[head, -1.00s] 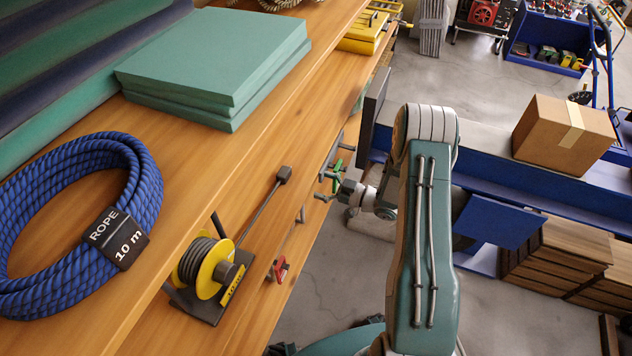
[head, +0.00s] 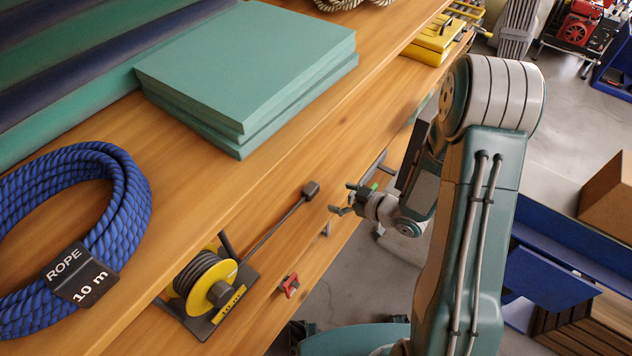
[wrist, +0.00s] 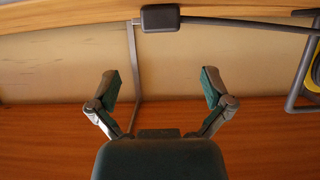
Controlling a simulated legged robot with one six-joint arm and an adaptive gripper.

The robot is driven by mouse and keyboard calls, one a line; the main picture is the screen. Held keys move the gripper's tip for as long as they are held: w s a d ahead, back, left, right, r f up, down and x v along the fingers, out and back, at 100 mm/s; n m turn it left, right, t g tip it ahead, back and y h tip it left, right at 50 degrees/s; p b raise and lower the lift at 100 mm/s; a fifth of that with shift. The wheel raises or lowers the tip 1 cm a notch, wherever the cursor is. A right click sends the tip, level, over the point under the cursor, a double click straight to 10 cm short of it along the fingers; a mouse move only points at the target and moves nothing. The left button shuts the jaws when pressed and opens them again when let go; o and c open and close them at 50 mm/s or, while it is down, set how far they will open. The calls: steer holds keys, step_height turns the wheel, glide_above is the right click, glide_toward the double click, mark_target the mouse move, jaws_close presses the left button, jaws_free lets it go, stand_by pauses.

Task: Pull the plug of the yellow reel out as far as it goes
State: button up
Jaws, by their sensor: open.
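The yellow reel (head: 212,285) with dark cable sits in a dark frame on the lower wooden shelf. Its cable runs out to a dark box-shaped plug (head: 311,190) near the shelf edge. In the wrist view the plug (wrist: 160,18) is at the top centre, with its cable leading right toward the reel, whose yellow edge (wrist: 312,70) shows at the right border. My gripper (head: 340,208) is beside the shelf edge, close to the plug and apart from it. In the wrist view my gripper (wrist: 160,85) is open and empty, its fingers spread below the plug.
A blue rope coil (head: 125,205) and stacked green boards (head: 250,70) lie on the upper shelf. A red part (head: 290,285) is on the shelf front near the reel. Metal brackets (wrist: 135,70) show below the shelf edge. A cardboard box (head: 608,195) stands at the right.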

mark_target(315, 189)
steer(key=x, duration=0.9)
steer(key=shift+w+a+f, duration=0.1)
steer(key=shift+w, duration=0.05)
steer(key=shift+w+a+f, duration=0.15)
steer(key=shift+w+a, duration=0.05)
steer(key=shift+a, duration=0.25)
steer(key=shift+d, duration=0.1)
steer(key=c, duration=1.3)
